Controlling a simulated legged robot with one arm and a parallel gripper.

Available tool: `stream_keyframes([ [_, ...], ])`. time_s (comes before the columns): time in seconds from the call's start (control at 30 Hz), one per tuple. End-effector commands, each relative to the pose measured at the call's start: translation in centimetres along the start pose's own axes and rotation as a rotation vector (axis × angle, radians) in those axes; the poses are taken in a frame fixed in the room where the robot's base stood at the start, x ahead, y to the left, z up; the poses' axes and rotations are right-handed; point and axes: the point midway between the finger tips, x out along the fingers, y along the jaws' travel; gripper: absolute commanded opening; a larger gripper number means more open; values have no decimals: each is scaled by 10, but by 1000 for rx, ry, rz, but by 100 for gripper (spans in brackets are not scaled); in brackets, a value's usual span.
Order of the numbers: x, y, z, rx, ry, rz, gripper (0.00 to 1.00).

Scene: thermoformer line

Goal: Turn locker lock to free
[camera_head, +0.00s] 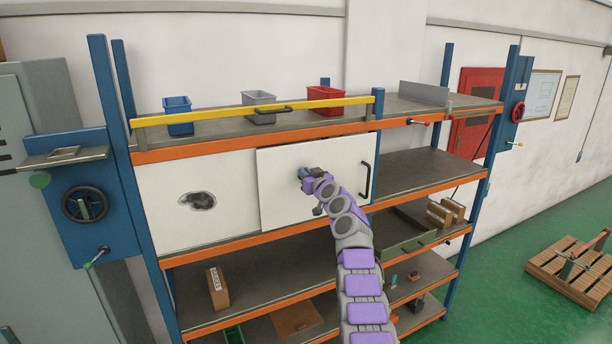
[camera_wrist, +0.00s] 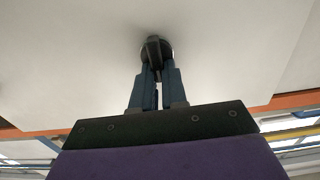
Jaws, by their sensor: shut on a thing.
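The locker's white sliding door (camera_head: 285,205) covers the middle of a shelf bay on the blue and orange rack. A black bar handle (camera_head: 366,180) is at its right edge. In the wrist view, the lock (camera_wrist: 155,48) is a dark round knob with a raised grip bar on the white door (camera_wrist: 80,60). My gripper (camera_head: 305,173) reaches the door's upper middle. In the wrist view my gripper (camera_wrist: 157,74) has its blue fingers closed on the knob's bar. The fingers hide part of the knob, and no lock markings are readable.
A yellow rail (camera_head: 225,110) with a black handle runs above the door, before blue (camera_head: 178,122), grey (camera_head: 258,112) and red (camera_head: 326,102) bins. The shelf right of the door is clear.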

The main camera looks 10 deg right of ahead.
Motion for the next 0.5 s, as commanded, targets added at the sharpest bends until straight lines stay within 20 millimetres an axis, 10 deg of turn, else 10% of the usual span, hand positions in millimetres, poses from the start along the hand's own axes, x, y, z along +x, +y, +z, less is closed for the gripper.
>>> stream_keyframes([
  [0.5,0,4,-2,112,2,3,0],
])
